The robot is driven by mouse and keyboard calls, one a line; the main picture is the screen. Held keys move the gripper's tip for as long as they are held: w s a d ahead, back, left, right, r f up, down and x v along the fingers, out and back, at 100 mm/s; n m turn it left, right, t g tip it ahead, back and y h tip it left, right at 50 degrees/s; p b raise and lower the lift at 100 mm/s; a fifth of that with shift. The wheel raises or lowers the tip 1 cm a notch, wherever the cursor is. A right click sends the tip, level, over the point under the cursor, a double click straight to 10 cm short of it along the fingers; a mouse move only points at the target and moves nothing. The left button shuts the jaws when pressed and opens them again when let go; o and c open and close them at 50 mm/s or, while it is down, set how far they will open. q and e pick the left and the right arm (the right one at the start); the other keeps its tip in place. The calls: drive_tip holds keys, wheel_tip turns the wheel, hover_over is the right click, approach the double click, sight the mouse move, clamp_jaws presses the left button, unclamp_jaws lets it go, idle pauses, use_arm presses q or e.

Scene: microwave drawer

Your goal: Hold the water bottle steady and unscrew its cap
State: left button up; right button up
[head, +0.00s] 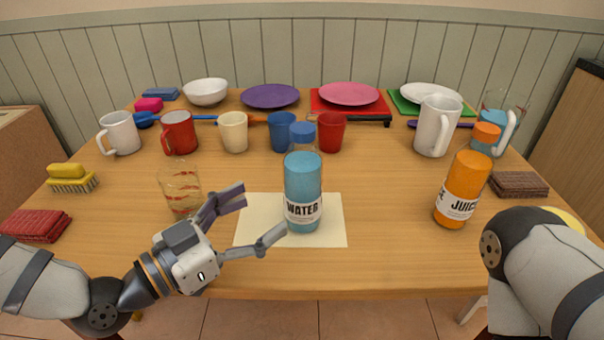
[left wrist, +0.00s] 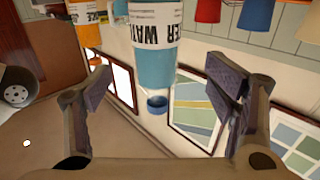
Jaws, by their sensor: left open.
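The water bottle (head: 303,180), with blue contents, a white WATER label and a blue cap (head: 302,132), stands upright on a cream sheet (head: 335,238) at the middle of the table. The cap sits on its neck. My left gripper (head: 260,216) is open, just left of the bottle at about label height, its fingers pointing toward it. In the left wrist view the bottle (left wrist: 155,62) appears upside down, ahead and between the open fingers (left wrist: 163,82), with no contact visible. My right arm shows at the lower right, but its gripper is out of view.
A juice bottle (head: 464,187) stands on the right. A patterned glass (head: 180,190) stands close behind my left gripper. Mugs and cups, including a blue cup (head: 281,132) and red cup (head: 331,131), stand behind the bottle. The table in front of the sheet is clear.

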sight(303, 168)
use_arm(q)
drive_tip(key=d, duration=0.1)
drive_tip(key=w+d, duration=0.1)
drive_tip(key=shift+w+d+r, duration=0.1)
drive_tip(key=shift+w+d, duration=0.1)
drive_tip(key=shift+d, duration=0.15)
drive_tip(key=x, duration=0.7)
drive_tip(key=shift+w, duration=0.1)
drive_tip(key=shift+a, duration=0.1)
drive_tip(key=c, duration=1.7)
drive_tip(key=shift+r+p, duration=0.3)
drive_tip(key=shift+r, duration=1.5)
drive_tip(key=s+r+p, duration=0.1)
drive_tip(key=s+r, duration=0.2)
drive_tip(key=s, duration=0.1)
drive_tip(key=s+d+r+p, duration=0.1)
drive_tip(key=s+r, duration=0.2)
drive_tip(key=s, duration=0.2)
drive_tip(key=s+d+r+p, duration=0.1)
drive_tip(key=s+r, duration=0.2)
drive_tip(key=s, duration=0.2)
drive_tip(key=shift+r, duration=0.25)
use_arm(e)
drive_tip(key=w+r+t, duration=0.1)
drive_tip(key=w+r, duration=0.2)
drive_tip(key=r, duration=0.2)
drive_tip(key=shift+w+a+t, duration=0.15)
drive_tip(key=shift+w+t, duration=0.2)
drive_tip(key=shift+t, duration=0.05)
